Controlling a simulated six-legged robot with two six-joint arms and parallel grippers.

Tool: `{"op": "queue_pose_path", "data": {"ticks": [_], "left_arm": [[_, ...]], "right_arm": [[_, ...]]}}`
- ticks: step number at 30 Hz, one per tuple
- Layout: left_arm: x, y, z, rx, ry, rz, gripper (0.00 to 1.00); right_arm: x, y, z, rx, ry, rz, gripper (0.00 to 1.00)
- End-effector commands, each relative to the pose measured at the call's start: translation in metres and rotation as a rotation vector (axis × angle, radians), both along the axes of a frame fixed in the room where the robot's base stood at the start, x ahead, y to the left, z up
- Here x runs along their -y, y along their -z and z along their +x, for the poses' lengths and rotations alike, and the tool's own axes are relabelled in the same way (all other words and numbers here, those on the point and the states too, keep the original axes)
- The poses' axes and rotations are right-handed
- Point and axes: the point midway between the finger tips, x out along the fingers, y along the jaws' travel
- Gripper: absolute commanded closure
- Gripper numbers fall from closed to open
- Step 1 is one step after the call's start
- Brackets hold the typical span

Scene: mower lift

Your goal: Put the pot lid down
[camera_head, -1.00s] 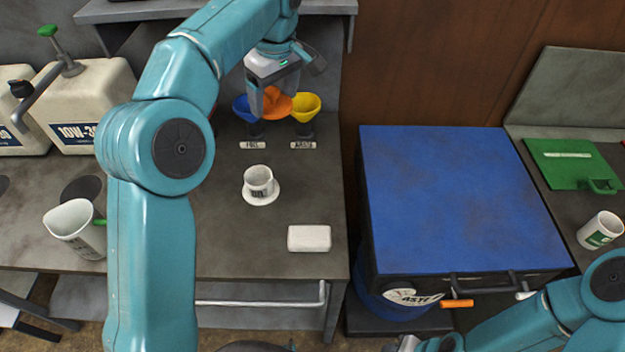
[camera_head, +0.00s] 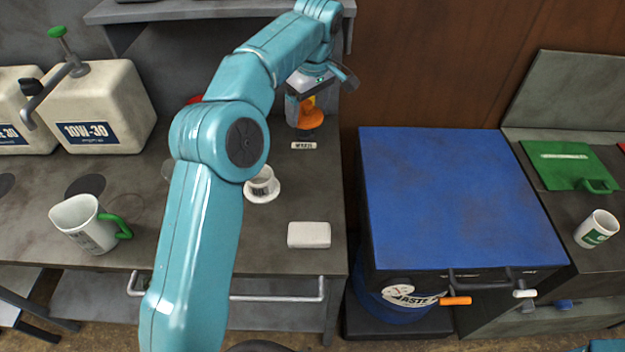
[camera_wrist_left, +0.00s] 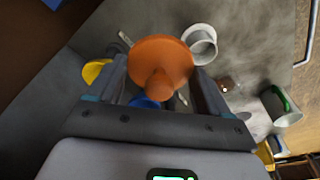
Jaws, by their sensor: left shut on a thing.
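My left gripper (camera_head: 306,108) is shut on an orange round piece (camera_head: 310,117) above the back of the left bench. In the left wrist view my gripper (camera_wrist_left: 158,90) has its fingers on either side of the orange piece's stubby stem, with its wide disc (camera_wrist_left: 160,58) beyond. I cannot tell whether it is a lid or a funnel. No pot shows. A yellow funnel (camera_wrist_left: 97,70) and a blue one (camera_wrist_left: 144,102) show partly behind it in the left wrist view. My right gripper is out of view.
A white jug (camera_head: 85,222) with a green handle stands left. A blue-topped cabinet (camera_head: 450,195) is right of the bench. Bare bench lies around the block.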

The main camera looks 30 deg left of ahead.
Motion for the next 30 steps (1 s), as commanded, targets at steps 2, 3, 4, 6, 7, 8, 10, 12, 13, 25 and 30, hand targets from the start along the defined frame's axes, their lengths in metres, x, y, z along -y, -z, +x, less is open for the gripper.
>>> {"op": "queue_pose_path", "data": {"ticks": [2, 3, 4, 6, 7, 8, 10, 12, 13, 25, 30], "left_arm": [[-0.008, 0.008, -0.002, -0.003, -0.015, 0.0, 0.5], [-0.012, 0.012, -0.003, -0.002, -0.021, 0.0, 0.5], [-0.013, 0.016, -0.003, -0.003, -0.024, 0.0, 0.5], [-0.017, 0.029, -0.004, -0.004, -0.03, 0.0, 0.5], [-0.017, 0.036, -0.005, -0.005, -0.031, 0.0, 0.5], [-0.018, 0.045, -0.006, -0.006, -0.031, -0.001, 0.5], [-0.018, 0.065, -0.006, -0.008, -0.031, 0.0, 0.5], [-0.018, 0.085, -0.006, -0.008, -0.03, 0.0, 0.5], [-0.018, 0.093, -0.006, -0.007, -0.031, 0.0, 0.5], [-0.015, 0.169, -0.004, -0.002, -0.029, -0.001, 0.5], [-0.015, 0.194, -0.005, -0.005, -0.027, -0.001, 0.5]], "right_arm": [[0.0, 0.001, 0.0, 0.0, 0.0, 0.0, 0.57], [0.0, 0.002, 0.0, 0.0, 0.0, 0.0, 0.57], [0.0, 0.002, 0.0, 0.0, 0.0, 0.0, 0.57], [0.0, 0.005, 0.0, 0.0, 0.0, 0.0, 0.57], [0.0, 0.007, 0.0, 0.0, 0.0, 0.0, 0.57], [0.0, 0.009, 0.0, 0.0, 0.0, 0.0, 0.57], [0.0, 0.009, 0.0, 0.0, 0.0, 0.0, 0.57], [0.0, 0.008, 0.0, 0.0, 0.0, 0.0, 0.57], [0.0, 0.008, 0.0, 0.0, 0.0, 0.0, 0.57], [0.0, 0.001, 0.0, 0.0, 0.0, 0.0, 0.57], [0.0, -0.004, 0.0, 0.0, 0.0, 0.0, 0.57]]}}
